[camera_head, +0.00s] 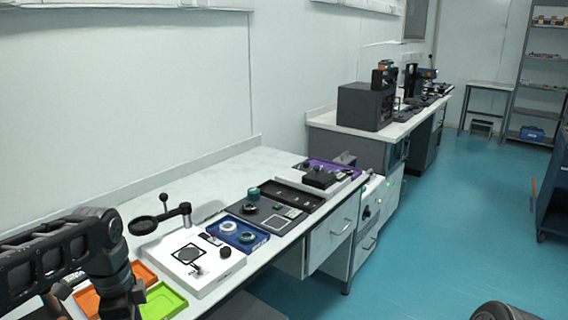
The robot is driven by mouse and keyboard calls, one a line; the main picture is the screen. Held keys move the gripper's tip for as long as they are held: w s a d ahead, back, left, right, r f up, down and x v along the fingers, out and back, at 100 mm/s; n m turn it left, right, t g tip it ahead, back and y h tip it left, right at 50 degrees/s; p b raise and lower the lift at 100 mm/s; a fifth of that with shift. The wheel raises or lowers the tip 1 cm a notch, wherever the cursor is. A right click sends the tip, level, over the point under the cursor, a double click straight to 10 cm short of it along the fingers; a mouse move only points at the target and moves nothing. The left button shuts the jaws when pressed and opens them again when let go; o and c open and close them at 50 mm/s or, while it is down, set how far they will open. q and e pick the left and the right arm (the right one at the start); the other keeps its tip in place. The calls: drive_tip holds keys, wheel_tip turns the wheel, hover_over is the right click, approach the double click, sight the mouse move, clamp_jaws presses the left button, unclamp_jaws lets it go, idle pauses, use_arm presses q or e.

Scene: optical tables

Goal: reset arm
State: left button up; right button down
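My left arm comes in from the left edge in dark links, bends, and runs down past the bottom edge over the near end of the workbench. Its fingertips do not show. My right gripper is not in view. The white optical bench (230,172) runs along the wall. An orange tray (141,272) and a green tray (166,303) lie close to my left arm, partly hidden by it.
A magnifier on a stand (143,226), a white board (213,277), a blue tray (240,243), a black panel (263,221) and a purple tray (335,167) crowd the bench. A dark blue cart (553,205) stands at right. The teal floor (430,230) between is clear.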

use_arm(q)
drive_tip(key=d+f+n+h, duration=0.1)
drive_tip(key=d+f+n, duration=0.1)
drive_tip(key=d+f, duration=0.45)
drive_tip(key=d+f+n+h, duration=0.1)
drive_tip(key=d+f+n, duration=0.15)
drive_tip(key=f, duration=0.65)
drive_tip(key=d+f+n+h, duration=0.1)
drive_tip(key=d+f, duration=0.4)
drive_tip(key=f, duration=0.2)
drive_tip(key=s+d+f+n+p, duration=0.1)
drive_tip(key=s+d+f+n, duration=0.3)
drive_tip(key=s+f, duration=0.3)
drive_tip(key=s+d+f+n+h, duration=0.1)
drive_tip(key=s+d+f+n, duration=0.4)
drive_tip(key=s+f, duration=0.2)
drive_tip(key=shift+s+d+f+n+t+p, duration=0.25)
drive_tip(key=shift+s+n+t+p, duration=0.15)
drive_tip(key=shift+s, duration=0.2)
